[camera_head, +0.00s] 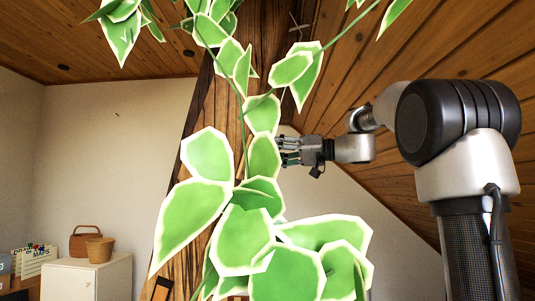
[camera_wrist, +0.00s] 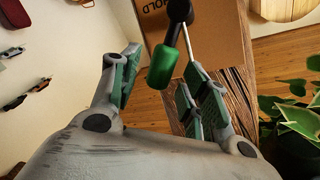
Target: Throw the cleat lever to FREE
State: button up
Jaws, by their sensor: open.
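In the head view my gripper (camera_head: 284,151) is beside the timber brace (camera_head: 231,120), partly behind leaves. The lever is hidden there.
A trailing plant (camera_head: 240,235) with pale-edged leaves covers much of the brace in the head view. Its leaves (camera_wrist: 300,115) also show at the wrist view's right. A white cabinet (camera_head: 88,280) with baskets stands at lower left. The sloped wood ceiling (camera_head: 400,45) is close above my arm.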

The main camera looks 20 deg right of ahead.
jog(key=shift+x, duration=1.3)
jog(key=shift+c, duration=0.3)
grip_shut()
